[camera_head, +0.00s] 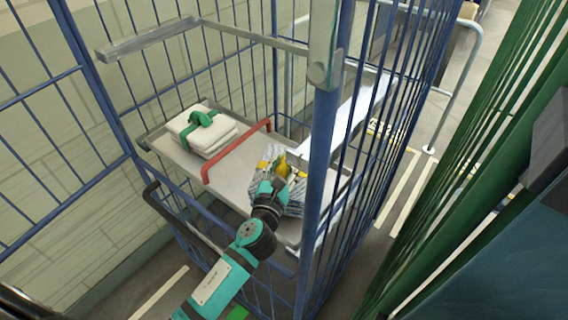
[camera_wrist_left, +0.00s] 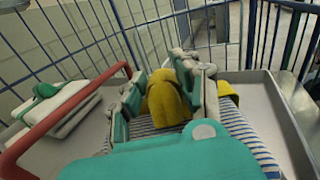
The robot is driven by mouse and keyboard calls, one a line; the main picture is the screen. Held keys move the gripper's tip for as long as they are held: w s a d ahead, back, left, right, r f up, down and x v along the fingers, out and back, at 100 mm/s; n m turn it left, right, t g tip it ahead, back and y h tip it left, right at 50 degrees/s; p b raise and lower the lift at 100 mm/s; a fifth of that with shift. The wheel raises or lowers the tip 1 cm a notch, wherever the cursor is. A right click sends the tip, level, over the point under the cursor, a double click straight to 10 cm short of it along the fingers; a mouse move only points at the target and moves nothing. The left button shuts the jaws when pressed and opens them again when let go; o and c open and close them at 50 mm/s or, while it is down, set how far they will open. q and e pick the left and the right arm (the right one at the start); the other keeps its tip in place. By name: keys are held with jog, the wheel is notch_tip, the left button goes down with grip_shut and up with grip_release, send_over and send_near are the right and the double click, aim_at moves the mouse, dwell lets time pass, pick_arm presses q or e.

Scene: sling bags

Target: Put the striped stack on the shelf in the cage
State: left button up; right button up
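The striped stack (camera_head: 297,199) is blue-and-white cloth with a yellow strap (camera_wrist_left: 165,104) tied round it. It is at the right part of the grey shelf (camera_head: 232,176) inside the blue wire cage. It also shows in the left wrist view, under and beyond my fingers (camera_wrist_left: 250,136). My left gripper (camera_head: 277,180) is over the stack, its fingers on both sides of the yellow strap's raised loop, which fills the gap between them. The gripper hides part of the stack, and whether its underside fully rests on the shelf is unclear. My right gripper is out of view.
A white stack with a green strap (camera_head: 202,130) lies on the shelf's left part. A red bar (camera_head: 236,150) crosses the shelf between the stacks. Blue cage posts (camera_head: 318,190) stand close to my left arm. A green barred cage (camera_head: 480,150) is at right.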

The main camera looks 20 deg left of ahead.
aim_at(295, 206)
pick_arm(q)
jog(key=o, duration=0.4)
jog(key=shift+s, duration=0.1)
jog(key=shift+r, duration=0.1)
jog(key=shift+s, duration=0.15)
jog(key=s, duration=0.4)
jog(key=s+b, duration=0.1)
jog(key=s, duration=0.2)
jog(key=s+b, duration=0.1)
jog(key=s, duration=0.3)
jog(key=shift+s+d+r, duration=0.1)
jog(key=shift+s+d, duration=0.2)
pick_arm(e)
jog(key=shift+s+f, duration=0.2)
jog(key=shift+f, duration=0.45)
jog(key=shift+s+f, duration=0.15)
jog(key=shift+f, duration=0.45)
